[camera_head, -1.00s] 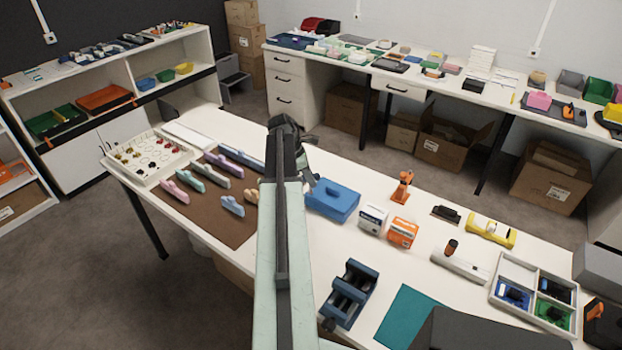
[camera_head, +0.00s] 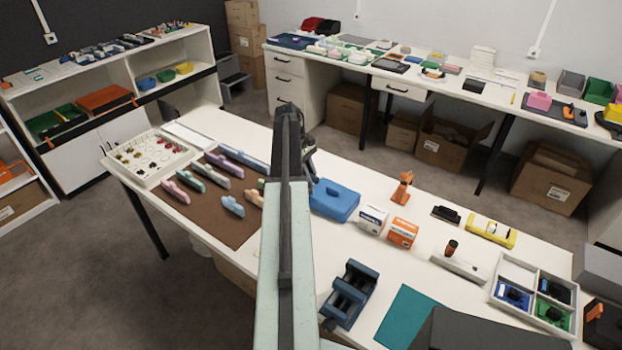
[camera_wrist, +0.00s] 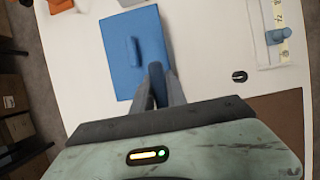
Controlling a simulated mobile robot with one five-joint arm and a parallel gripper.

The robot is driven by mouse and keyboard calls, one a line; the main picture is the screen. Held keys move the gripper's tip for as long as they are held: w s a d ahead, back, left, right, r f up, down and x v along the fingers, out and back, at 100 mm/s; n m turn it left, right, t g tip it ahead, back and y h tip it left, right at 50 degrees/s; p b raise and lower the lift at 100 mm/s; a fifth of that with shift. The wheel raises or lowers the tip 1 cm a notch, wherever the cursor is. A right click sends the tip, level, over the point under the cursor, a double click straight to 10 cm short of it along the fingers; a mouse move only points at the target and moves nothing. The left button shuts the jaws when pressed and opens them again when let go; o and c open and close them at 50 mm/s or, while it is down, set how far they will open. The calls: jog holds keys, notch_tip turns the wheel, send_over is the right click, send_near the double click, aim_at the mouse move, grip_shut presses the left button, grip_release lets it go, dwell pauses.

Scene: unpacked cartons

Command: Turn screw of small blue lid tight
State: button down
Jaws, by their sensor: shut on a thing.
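The blue box with a flat lid (camera_head: 335,203) stands on the white table, just right of my arm in the head view. It fills the upper middle of the wrist view (camera_wrist: 120,75). A raised blue bar (camera_wrist: 133,52) lies on top of its lid. My gripper (camera_wrist: 155,72) is over the lid's near right part, right of the bar. Its fingers are shut on a narrow dark blue piece (camera_wrist: 157,88). I cannot tell whether that piece is the lid's screw. In the head view my arm mostly hides the gripper.
Pastel handled pieces lie on a brown mat (camera_head: 205,221) to the left. A dark blue holder (camera_head: 350,293) stands nearer. White table shows between them.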

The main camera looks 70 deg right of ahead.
jog(key=shift+r+p, duration=2)
jog(key=shift+r, duration=0.2)
jog(key=shift+f, duration=0.1)
